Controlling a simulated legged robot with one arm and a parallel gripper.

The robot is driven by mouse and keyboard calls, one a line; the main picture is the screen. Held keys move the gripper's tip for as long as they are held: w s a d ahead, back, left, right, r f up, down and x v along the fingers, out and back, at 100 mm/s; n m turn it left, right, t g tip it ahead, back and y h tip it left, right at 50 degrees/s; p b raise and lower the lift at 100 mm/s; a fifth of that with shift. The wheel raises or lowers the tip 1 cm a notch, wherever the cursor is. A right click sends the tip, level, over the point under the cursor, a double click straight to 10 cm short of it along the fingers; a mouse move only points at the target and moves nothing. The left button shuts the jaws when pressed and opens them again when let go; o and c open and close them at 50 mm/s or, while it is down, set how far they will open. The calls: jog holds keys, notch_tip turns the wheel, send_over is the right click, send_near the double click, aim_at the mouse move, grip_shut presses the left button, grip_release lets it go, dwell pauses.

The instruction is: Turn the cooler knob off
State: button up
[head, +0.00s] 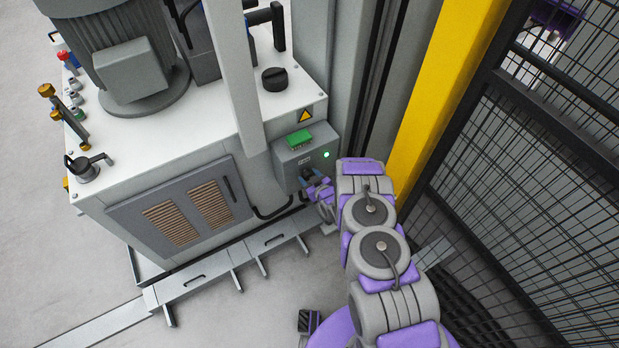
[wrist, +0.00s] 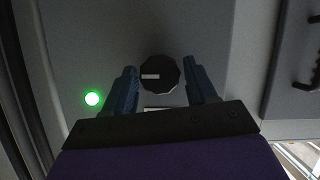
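The cooler knob (wrist: 160,76) is black and round with a pale marker bar, on a grey panel in the wrist view. The marker bar lies roughly level in that view, left of the knob's middle. My gripper (wrist: 162,82) is open, with one blue finger on each side of the knob. Small gaps show between fingers and knob. In the head view my gripper (head: 308,178) is at the front of the grey control box (head: 290,160) and mostly hides the knob. A green lamp (wrist: 92,99) glows beside the knob; it also shows in the head view (head: 326,155).
A white machine cabinet (head: 150,160) with a motor (head: 125,60) on top stands left of the box. A yellow post (head: 440,100) and black mesh fence (head: 520,200) are close on the right. A low grey rail (head: 215,263) runs along the floor.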

jog(key=c, duration=0.8)
jog(key=shift+o, duration=0.2)
jog(key=shift+a+r+p, duration=0.1)
jog(key=shift+p, duration=0.4)
jog(key=shift+r+n+p, duration=0.1)
jog(key=shift+n+p, duration=0.25)
jog(key=shift+n, duration=0.05)
jog(key=shift+s+a+n+t+h+p, duration=0.1)
jog(key=shift+n+t+h+p, duration=0.3)
jog(key=shift+p, duration=0.6)
jog(key=shift+a+n+t+h+p, duration=0.1)
jog(key=shift+n+t+h+p, duration=0.25)
jog(key=shift+n+p, duration=0.6)
jog(key=n+t+b, duration=0.1)
jog(key=f+n+h+b, duration=0.1)
jog(key=n, duration=0.1)
jog(key=shift+s+a+t+h, duration=0.1)
jog(key=shift+a+t+h, duration=0.05)
jog(key=shift+t+h, duration=0.15)
jog(key=n+t+b, duration=0.1)
jog(key=n, duration=0.1)
jog(key=n+t+b, duration=0.1)
jog(key=n+b, duration=0.1)
jog(key=shift+s+f+n+h, duration=0.1)
jog(key=shift+n+h, duration=0.15)
jog(key=shift+n, duration=0.1)
jog(key=shift+b, duration=0.3)
